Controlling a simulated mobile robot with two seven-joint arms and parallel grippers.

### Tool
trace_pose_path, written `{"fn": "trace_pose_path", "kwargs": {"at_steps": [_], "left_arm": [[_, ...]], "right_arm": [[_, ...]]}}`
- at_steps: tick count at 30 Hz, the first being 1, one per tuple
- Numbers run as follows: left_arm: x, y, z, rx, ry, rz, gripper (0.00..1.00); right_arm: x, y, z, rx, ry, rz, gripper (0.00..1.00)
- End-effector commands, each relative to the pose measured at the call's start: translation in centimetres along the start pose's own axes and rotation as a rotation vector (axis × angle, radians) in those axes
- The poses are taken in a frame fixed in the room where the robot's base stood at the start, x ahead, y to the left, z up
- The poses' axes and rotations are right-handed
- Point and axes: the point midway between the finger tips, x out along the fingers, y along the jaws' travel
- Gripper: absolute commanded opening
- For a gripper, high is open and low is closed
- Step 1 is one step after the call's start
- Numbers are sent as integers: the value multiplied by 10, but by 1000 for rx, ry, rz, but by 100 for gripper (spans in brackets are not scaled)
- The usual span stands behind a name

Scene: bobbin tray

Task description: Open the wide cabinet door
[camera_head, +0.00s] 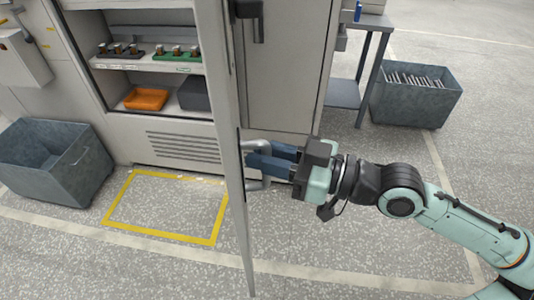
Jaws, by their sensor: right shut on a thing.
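The wide cabinet door (231,150) stands swung out toward me and shows nearly edge-on. Its grey bar handle (262,184) is on the right side of the door. My right gripper (250,160) reaches in from the right and is shut on the handle, its two dark blue fingers at the bar. The cabinet (122,130) is open to the left of the door. My left gripper is not in view.
Inside the cabinet are bobbin trays (177,54), an orange bin (147,99) and a dark grey bin (194,93). A grey tub (55,165) stands at the left, another (416,95) at the right. The yellow-outlined floor patch (165,208) is clear.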

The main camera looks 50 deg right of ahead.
Motion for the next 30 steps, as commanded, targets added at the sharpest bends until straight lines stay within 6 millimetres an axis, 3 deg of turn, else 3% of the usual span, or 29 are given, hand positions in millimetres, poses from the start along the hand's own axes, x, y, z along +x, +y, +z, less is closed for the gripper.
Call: {"fn": "trace_pose_path", "kwargs": {"at_steps": [4, 5, 6, 21, 26, 30], "left_arm": [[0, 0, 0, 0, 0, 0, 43], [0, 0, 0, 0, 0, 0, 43], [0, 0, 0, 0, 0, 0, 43], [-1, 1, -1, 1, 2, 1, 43], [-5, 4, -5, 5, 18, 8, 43], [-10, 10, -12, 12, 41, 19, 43]], "right_arm": [[0, 1, -2, 3, 4, 3, 0], [0, 1, -2, 3, 4, 3, 31], [0, 1, -2, 3, 4, 3, 38], [-3, 1, -1, 0, 2, 2, 38], [-23, 1, -3, 2, 7, 4, 38], [-53, 1, -3, 2, 10, 5, 38]]}}
